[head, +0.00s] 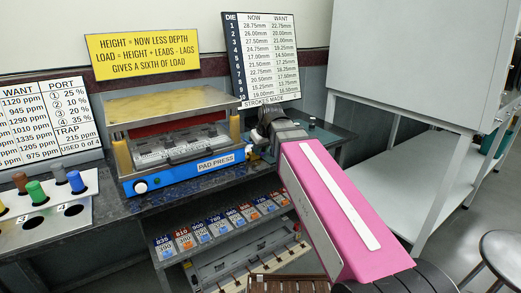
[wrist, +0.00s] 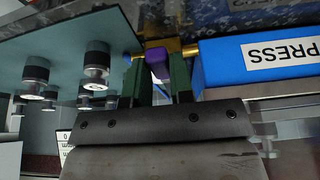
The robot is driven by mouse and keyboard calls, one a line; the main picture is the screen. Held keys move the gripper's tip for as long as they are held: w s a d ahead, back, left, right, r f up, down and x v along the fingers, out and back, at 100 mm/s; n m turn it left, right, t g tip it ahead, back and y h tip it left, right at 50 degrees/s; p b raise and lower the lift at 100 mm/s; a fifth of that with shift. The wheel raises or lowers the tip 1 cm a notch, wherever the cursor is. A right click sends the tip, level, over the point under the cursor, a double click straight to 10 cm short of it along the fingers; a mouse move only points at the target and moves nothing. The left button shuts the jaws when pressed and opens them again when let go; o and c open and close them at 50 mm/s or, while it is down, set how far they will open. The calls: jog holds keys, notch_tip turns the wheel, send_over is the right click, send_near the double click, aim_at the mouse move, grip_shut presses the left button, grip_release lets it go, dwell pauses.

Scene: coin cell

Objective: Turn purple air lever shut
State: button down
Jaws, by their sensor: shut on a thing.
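The purple air lever (wrist: 158,64) shows in the wrist view on a brass pipe (wrist: 190,49) beside the blue pad press. My gripper (wrist: 158,78) has its two green fingers on either side of the lever and is shut on it. In the head view my gripper (head: 262,138) is at the right end of the pad press (head: 185,171), and the arm hides the lever there. The lever's exact angle is hard to tell.
Numbered cards (head: 185,238) fill a shelf below the dark bench. A socket plate with coloured plugs (head: 40,225) is at the left.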

jog(key=c, duration=1)
grip_release()
jog(key=v, duration=1)
jog(key=shift+r, duration=0.4)
jog(key=shift+s, duration=0.15)
